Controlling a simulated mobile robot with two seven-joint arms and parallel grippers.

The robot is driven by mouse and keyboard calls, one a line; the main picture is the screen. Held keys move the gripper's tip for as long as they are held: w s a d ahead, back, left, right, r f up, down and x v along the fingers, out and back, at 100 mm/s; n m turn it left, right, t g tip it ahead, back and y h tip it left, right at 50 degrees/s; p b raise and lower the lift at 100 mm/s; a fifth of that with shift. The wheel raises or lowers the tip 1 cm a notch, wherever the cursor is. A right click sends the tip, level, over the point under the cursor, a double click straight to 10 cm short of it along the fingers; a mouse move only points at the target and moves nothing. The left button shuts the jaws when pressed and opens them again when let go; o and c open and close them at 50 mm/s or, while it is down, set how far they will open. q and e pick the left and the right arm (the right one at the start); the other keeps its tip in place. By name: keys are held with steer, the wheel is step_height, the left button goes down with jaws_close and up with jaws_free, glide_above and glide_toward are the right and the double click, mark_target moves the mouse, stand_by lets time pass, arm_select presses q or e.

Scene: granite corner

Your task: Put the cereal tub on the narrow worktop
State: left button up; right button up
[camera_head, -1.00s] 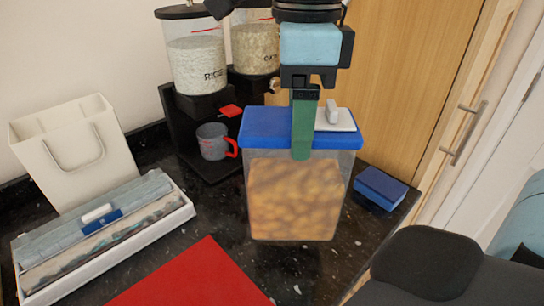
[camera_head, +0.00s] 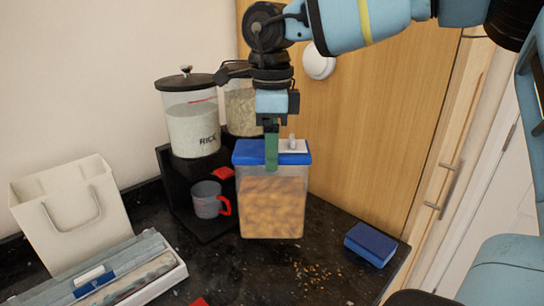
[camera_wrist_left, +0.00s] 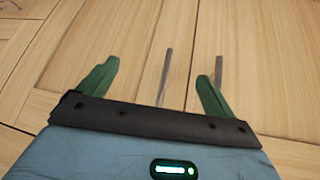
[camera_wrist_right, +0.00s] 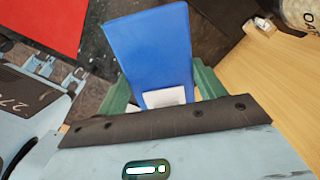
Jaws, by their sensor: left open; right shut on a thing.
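The cereal tub (camera_head: 272,208) is a clear tub with a blue lid and tan pieces inside, upright in the head view. My right gripper (camera_head: 271,162) is shut on the tub from above at its lid. The blue lid with a white tab also shows between the green fingers in the right wrist view (camera_wrist_right: 150,55). I cannot tell whether the tub's base touches the dark speckled worktop (camera_head: 235,275) or hangs above it. My left gripper (camera_wrist_left: 155,85) is open and empty, facing wood panels in the left wrist view.
Left of the tub, a black stand (camera_head: 175,195) holds a rice jar (camera_head: 193,125) and another jar, with a measuring cup (camera_head: 208,200). A white bag (camera_head: 75,215) and long box (camera_head: 150,285) are further left. A blue block (camera_head: 371,243) and crumbs (camera_head: 318,272) lie right.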

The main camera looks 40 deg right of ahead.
mark_target(272, 192)
steer(key=shift+w+d, duration=0.2)
steer(key=shift+w, duration=0.05)
steer(key=shift+f, duration=0.2)
steer(key=shift+w+f+p, duration=0.1)
steer(key=shift+f+p, duration=0.3)
steer(key=shift+f, duration=1.15)
steer(key=shift+f, duration=0.1)
steer(key=o, duration=1.7)
steer(key=shift+o, duration=0.2)
